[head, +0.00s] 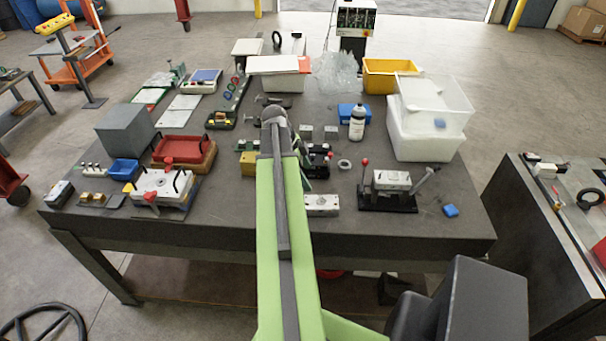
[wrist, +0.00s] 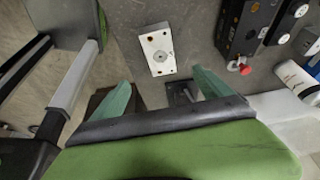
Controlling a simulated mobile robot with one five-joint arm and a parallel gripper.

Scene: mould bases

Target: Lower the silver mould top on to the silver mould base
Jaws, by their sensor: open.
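A silver rectangular block (head: 322,204) lies flat near the table's front edge, just right of my arm. It shows in the wrist view (wrist: 157,48) with a round centre hole and corner holes; it looks like the mould top. A second silver block (head: 391,181) sits on a black stand with a red-knobbed lever, further right; it looks like the mould base, though I cannot be certain. My gripper (wrist: 160,80) is open and empty, its green fingers apart, with the first block beyond the fingertips. In the head view my arm hides the gripper.
A black device with a red knob (wrist: 240,66) stands beside the first block. A white bottle (head: 357,125) and a clear-topped white bin (head: 430,140) are behind. A small blue block (head: 451,211) lies right of the stand. Bare table separates the two silver blocks.

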